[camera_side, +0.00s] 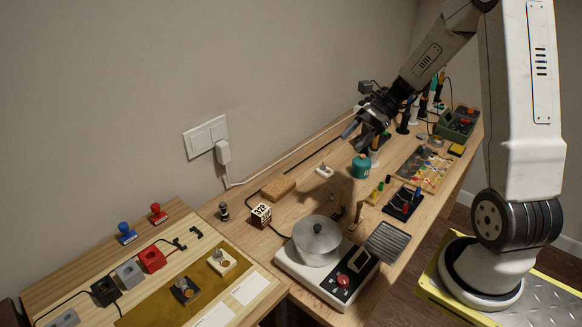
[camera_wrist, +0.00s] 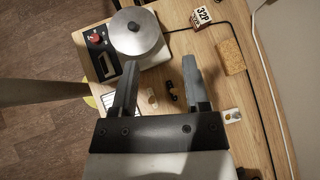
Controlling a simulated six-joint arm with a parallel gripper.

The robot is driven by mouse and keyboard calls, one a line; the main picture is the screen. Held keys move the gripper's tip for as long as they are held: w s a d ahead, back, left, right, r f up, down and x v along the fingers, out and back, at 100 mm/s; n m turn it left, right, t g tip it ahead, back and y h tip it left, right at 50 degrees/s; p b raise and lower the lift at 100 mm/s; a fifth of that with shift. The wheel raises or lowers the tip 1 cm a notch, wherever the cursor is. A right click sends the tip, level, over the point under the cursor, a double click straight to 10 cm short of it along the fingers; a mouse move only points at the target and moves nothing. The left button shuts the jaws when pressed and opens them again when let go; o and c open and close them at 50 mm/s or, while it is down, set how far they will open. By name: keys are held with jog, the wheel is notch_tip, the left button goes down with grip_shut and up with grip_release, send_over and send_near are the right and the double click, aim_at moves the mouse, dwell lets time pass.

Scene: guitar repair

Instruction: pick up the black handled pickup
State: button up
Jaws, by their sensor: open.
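The black handled pickup (camera_side: 184,291) is a dark block with a pale handle on top. It sits on the gold mat (camera_side: 160,306) at the lower left in the side view. A similar white pickup (camera_side: 222,262) sits on the same mat, to its right. My gripper (camera_side: 357,136) is open and empty, high above the far part of the bench. It is well away from the black handled pickup, to its upper right in the picture. The wrist view shows the spread fingers of my gripper (camera_wrist: 160,66); the black handled pickup does not show there.
A metal pot (camera_side: 317,243) stands on a white scale-like device between my gripper and the mat, with a lettered cube (camera_side: 261,215) beside it. A sponge-like block (camera_side: 278,188) and a teal container (camera_side: 361,167) stand farther back. Red and grey blocks (camera_side: 150,258) line the mat's back edge.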

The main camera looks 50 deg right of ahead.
jog(key=d+m+t+y, duration=0.2)
jog(key=d+m+t, duration=0.25)
jog(key=d, duration=0.35)
send_near(339, 204)
jog(key=w+a, duration=0.1)
jog(key=w+a+f, duration=0.1)
jog(key=shift+w+a+f+g+h, duration=0.2)
jog(key=shift+w+a+g+h, duration=0.05)
jog(key=shift+w+a+h, duration=0.05)
jog(key=shift+x, duration=1.3)
jog(key=shift+w+a, duration=0.1)
jog(key=shift+x, duration=2.5)
jog(key=shift+f, duration=0.1)
jog(key=shift+c, duration=0.2)
grip_shut()
